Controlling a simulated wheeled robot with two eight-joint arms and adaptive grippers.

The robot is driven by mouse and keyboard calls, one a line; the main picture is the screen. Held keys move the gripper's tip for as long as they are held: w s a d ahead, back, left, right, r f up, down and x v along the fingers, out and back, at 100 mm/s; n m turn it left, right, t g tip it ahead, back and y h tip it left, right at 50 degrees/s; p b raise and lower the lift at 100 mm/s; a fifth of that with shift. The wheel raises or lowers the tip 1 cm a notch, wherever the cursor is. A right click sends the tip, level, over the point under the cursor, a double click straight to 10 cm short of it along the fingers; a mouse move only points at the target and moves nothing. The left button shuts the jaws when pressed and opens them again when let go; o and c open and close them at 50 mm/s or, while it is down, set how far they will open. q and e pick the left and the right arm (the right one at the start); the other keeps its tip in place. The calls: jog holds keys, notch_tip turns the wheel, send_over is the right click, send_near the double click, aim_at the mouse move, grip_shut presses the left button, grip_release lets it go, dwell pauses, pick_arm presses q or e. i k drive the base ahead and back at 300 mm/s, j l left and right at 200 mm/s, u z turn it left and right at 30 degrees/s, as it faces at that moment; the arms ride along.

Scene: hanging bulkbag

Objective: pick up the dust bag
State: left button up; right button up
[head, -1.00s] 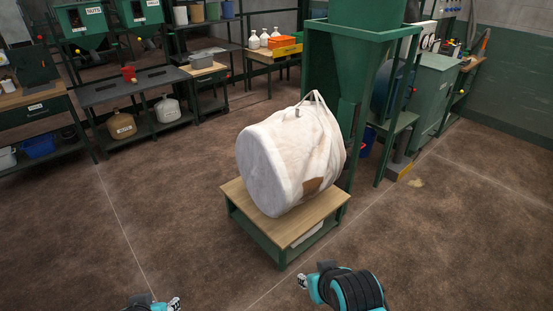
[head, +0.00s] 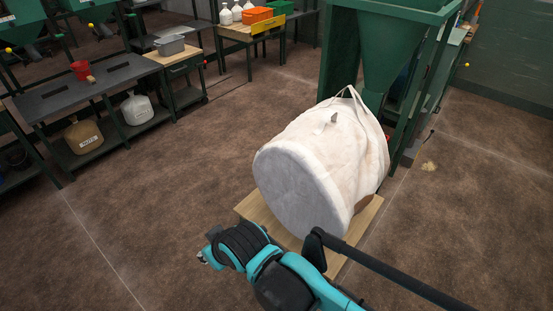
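My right gripper (head: 202,257) is small at the end of the arm, left of the table's front corner and apart from the bag. Its fingers are too small to tell open from shut. My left gripper is not in view. My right arm hides the table's front edge.
A green hopper stand (head: 400,55) rises right behind the bag. The brown floor (head: 165,200) left of the table is clear.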

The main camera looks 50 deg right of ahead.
aim_at(329, 164)
jog(key=i+j+z, duration=0.15)
jog(key=i, duration=1.2)
jog(key=i+z, duration=0.5)
jog(key=z, duration=0.25)
jog(key=i+z, duration=0.2)
jog(key=z, duration=0.15)
